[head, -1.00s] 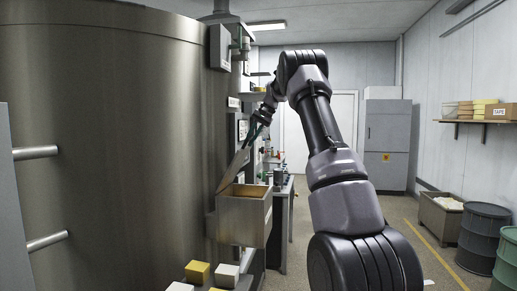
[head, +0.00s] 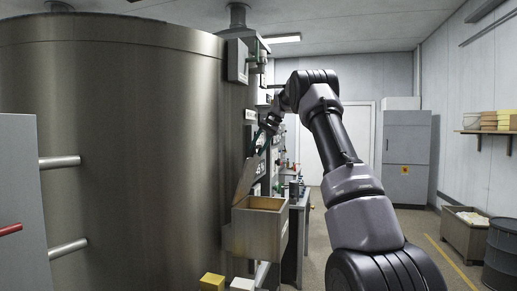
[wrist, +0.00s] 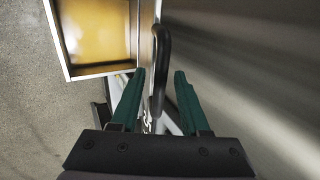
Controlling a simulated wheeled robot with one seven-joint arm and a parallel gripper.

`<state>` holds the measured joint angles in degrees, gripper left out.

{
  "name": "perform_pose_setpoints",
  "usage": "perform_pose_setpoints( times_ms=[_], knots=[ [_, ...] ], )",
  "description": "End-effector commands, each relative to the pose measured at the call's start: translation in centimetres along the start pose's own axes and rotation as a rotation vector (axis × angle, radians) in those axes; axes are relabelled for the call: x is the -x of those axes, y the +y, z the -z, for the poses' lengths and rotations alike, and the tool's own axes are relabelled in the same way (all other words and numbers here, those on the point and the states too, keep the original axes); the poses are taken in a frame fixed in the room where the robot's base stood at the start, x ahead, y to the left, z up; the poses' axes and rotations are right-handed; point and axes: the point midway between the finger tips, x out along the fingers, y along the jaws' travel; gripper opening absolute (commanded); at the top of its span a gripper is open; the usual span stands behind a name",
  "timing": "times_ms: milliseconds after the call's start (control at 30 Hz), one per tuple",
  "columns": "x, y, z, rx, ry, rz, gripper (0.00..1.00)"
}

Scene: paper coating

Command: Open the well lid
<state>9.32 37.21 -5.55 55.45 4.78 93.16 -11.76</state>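The well is an open-topped metal box (head: 258,229) on the side of the big steel tank. Its lid (head: 247,181) stands raised and tilted above the box's left edge. The yellow-brown inside of the well (wrist: 95,30) shows at the upper left in the wrist view. My gripper (head: 266,134) is at the lid's upper end in the head view, small and partly hard to make out. In the wrist view my gripper (wrist: 160,72) has its two green fingers apart, with a black bar handle (wrist: 162,55) between them. Contact with the handle is not clear.
The steel tank (head: 140,130) fills the left. A grey panel (head: 20,200) and metal bars stand at the near left. Yellow and white blocks (head: 212,283) lie below the well. A bench (head: 300,215) is behind it. Floor is open right of the bench.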

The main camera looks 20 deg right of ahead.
Motion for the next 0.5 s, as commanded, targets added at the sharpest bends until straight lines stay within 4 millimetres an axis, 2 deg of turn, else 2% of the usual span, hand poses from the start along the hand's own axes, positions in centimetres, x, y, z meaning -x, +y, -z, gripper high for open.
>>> perform_pose_setpoints(
  times_ms=[333,500],
  knots=[
    [0.5,0.0,0.1,0.0,0.004,0.0,0.47],
    [2.7,0.0,0.1,0.0,0.006,0.001,0.47]
  ],
)
